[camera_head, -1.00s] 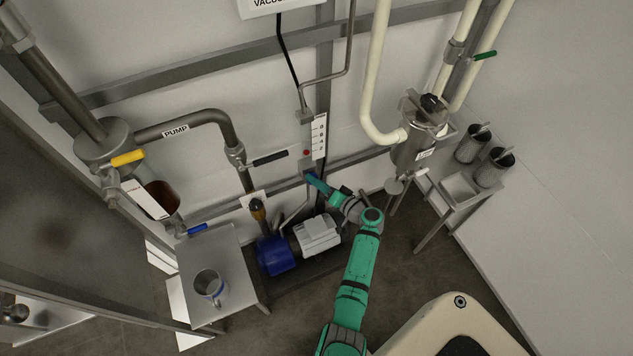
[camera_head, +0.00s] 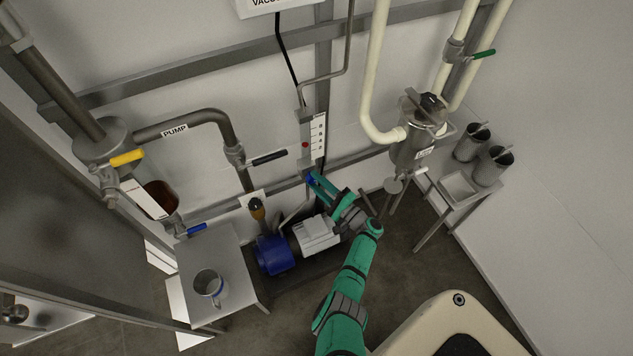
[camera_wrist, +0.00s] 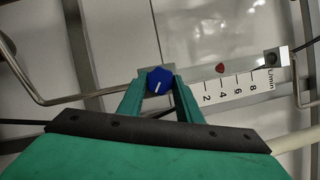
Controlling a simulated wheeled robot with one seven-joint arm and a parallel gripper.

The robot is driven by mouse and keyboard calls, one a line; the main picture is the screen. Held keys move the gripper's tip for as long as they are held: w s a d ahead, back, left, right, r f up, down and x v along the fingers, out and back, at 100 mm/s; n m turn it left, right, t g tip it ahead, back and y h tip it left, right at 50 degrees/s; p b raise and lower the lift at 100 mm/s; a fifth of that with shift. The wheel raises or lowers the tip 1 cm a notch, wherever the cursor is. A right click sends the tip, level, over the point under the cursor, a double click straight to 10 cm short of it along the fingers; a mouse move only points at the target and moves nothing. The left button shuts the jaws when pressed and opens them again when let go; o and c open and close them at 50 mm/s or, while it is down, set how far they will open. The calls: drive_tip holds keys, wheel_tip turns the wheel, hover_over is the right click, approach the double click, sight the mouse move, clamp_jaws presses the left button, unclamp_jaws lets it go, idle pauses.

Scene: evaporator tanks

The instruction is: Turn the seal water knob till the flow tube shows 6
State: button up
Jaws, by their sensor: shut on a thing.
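The blue seal water knob (camera_wrist: 160,80) sits between the two fingers of my gripper (camera_wrist: 158,84) in the wrist view. The fingers are shut on its sides, and a white pointer line shows on its face. The flow tube (camera_wrist: 195,74) runs from the knob's block, with a scale of 2, 4, 6, 8 L/min. Its red float (camera_wrist: 220,68) stands at about 4. In the head view, my gripper (camera_head: 312,180) is at the lower end of the flow tube (camera_head: 306,130), and the red float (camera_head: 305,145) is small.
A blue and white pump (camera_head: 295,243) stands on the floor below my arm. A black-handled valve (camera_head: 268,158) is left of the tube, and a steel filter housing (camera_head: 415,145) is to the right. A side table (camera_head: 235,250) holds a mug (camera_head: 209,284).

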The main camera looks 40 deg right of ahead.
drive_tip(key=shift+f+m+t+h, duration=0.1)
drive_tip(key=shift+m+t+h, duration=0.4)
drive_tip(key=shift+m, duration=1.2)
drive_tip(key=o, duration=1)
drive_tip(key=shift+o, duration=0.2)
drive_tip(key=v, duration=1.1)
drive_tip(key=shift+w+f, duration=0.1)
